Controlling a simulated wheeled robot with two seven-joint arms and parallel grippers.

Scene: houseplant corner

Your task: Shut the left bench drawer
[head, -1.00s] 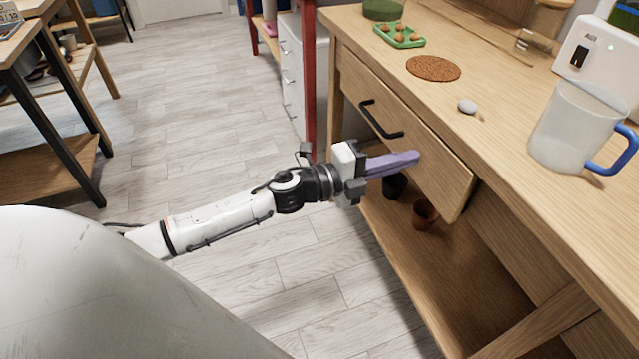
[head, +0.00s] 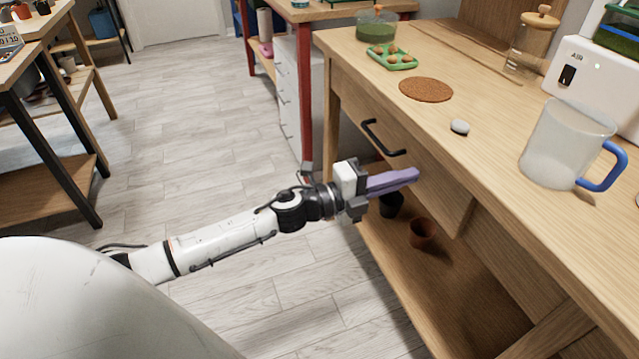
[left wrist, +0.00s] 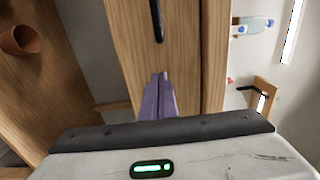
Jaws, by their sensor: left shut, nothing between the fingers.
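The left bench drawer (head: 437,192) has a pale wood front with a black bar handle (head: 383,140). Its lower right corner still stands slightly proud of the bench (head: 500,150) face, so it looks nearly shut. My left gripper (head: 415,175) has its purple fingers shut and empty, tips at the drawer front below and right of the handle. In the left wrist view the fingers (left wrist: 160,80) point at the wood front, just below the handle (left wrist: 156,20); they seem to touch it, but contact is hard to tell. My right gripper is out of view.
On the bench top are a cork mat (head: 426,90), a grey stone (head: 460,127), a green tray (head: 392,60) and a mug with a blue handle (head: 565,145). A terracotta pot (head: 422,233) and a dark pot (head: 391,204) stand on the lower shelf. Floor left is clear.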

